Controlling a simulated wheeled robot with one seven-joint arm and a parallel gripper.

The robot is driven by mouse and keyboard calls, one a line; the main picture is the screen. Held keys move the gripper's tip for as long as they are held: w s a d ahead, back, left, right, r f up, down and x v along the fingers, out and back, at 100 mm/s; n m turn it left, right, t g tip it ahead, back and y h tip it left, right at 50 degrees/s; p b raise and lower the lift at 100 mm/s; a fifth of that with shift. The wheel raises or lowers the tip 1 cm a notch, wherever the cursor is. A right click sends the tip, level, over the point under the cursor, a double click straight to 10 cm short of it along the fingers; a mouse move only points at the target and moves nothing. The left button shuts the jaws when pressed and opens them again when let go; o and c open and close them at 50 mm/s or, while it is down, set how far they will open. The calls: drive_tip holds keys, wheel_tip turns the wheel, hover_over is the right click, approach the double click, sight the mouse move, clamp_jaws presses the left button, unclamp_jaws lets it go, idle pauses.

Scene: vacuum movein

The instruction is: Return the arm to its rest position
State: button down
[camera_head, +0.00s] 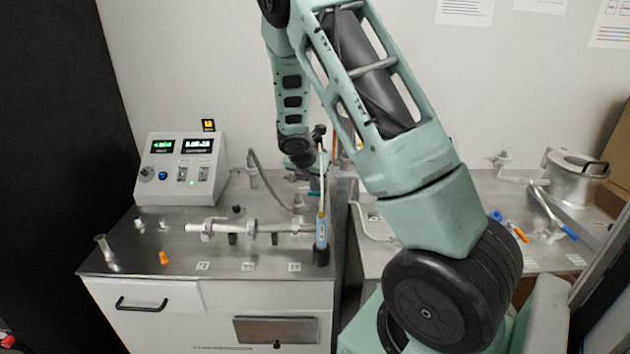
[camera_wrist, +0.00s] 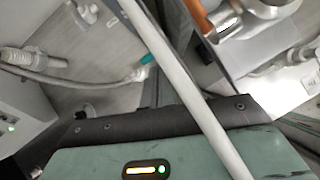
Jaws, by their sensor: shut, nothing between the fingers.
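My arm (camera_head: 400,165) fills the middle of the head view. Its thick upper links rise from the lower right, and its slimmer forearm (camera_head: 291,90) hangs down over the left bench. My gripper (camera_head: 314,184) is at the end of it, small and partly hidden behind a blue-labelled upright post, low near the bench's right side. It is shut and empty. In the wrist view a teal part of my own body with a lit indicator fills the bottom. A pale tube (camera_wrist: 180,90) crosses that view diagonally, close to the camera. The fingertips cannot be made out there.
The left bench (camera_head: 130,262) carries a control box (camera_head: 181,168), a horizontal glass tube assembly (camera_head: 255,227) and the blue-labelled post (camera_head: 321,232) near the gripper. A metal vessel (camera_head: 575,178) stands on the right bench. A wall is behind; free air lies above the left bench.

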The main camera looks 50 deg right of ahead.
drive_tip(key=s+v, duration=0.1)
drive_tip(key=v, duration=0.5)
drive_tip(key=shift+s+r, duration=0.3)
drive_tip(key=shift+r, duration=0.05)
drive_tip(key=shift+d, duration=0.1)
